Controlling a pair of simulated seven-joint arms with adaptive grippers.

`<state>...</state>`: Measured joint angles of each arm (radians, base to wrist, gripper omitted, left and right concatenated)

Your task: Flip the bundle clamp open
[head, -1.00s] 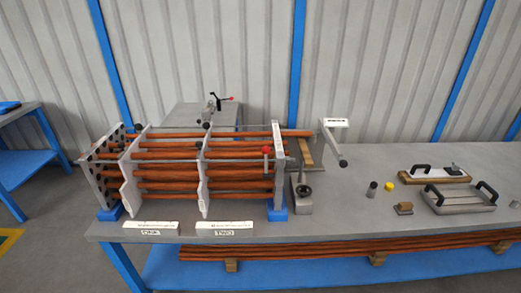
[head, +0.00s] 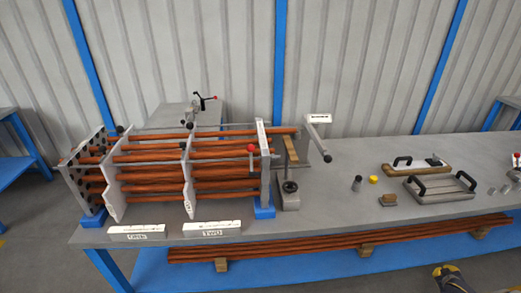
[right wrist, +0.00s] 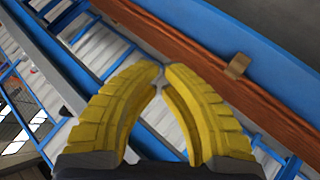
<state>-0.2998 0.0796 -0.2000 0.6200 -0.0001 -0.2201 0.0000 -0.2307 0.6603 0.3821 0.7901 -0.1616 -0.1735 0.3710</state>
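The tube bundle (head: 150,175) of copper-coloured tubes stands in grey plates at the left of the bench in the head view. A lever with a red knob (head: 251,148) is upright at its right end plate (head: 264,150). Another clamp-like fitting with a red-tipped handle (head: 213,97) stands on a grey block behind the bundle. I cannot tell which is the bundle clamp. My right gripper (head: 447,276) is at the bottom right edge, far from both. In the right wrist view its yellow fingers (right wrist: 162,78) nearly meet at the tips, with nothing between. My left gripper is out of view.
The bench (head: 340,190) carries a grey post (head: 289,190), a crank-like arm (head: 320,140), small caps, a wood block (head: 388,199) and handled trays (head: 440,187). Two white labelled plates (head: 211,228) lie at the front edge. Long tubes (head: 330,240) lie on the blue shelf below.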

